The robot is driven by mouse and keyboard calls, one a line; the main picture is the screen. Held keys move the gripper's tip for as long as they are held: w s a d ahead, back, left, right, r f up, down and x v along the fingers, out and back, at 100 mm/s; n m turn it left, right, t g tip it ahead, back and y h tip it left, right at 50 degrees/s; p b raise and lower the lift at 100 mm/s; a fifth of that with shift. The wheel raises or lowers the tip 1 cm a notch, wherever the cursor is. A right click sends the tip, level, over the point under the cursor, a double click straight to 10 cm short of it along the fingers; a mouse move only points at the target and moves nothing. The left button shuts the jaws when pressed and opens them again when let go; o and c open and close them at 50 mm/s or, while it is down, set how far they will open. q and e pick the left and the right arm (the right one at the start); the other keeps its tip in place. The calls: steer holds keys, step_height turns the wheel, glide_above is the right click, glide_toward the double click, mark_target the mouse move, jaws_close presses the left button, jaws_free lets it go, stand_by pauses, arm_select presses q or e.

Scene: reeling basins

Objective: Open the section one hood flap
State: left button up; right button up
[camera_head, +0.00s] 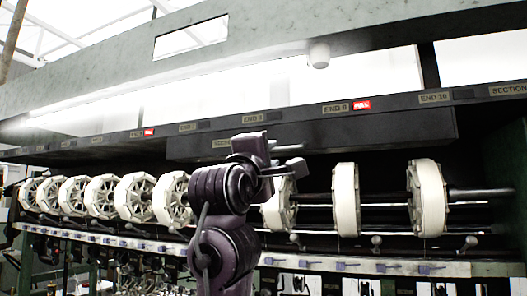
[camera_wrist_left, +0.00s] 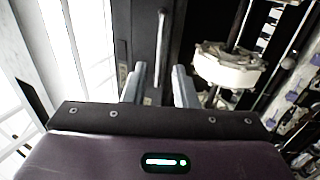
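The section one hood flap (camera_head: 390,139) is a long dark panel under the label rail in the head view. It hangs closed against the hood, with a small section label partly hidden behind my arm. My left gripper (camera_head: 277,155) is in front of the flap's lower part, near its middle. In the left wrist view the gripper (camera_wrist_left: 158,90) has its two grey fingers apart. A thin light bar handle (camera_wrist_left: 161,45) on the dark flap (camera_wrist_left: 143,35) lines up with the gap between them. I cannot tell whether the fingers touch anything. My right gripper is not in view.
A row of white reels (camera_head: 345,200) on a shaft runs below the flap; one reel (camera_wrist_left: 230,68) is close beside the right finger in the wrist view. A pale rail (camera_head: 350,264) with purple parts lies lower. Labels and red lit signs (camera_head: 361,105) line the hood.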

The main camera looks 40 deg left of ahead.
mark_target(279, 149)
arm_select(q)
steer(key=shift+p+x, duration=1.65)
steer(key=shift+x, duration=1.5)
steer(key=shift+c, duration=0.4)
jaws_close()
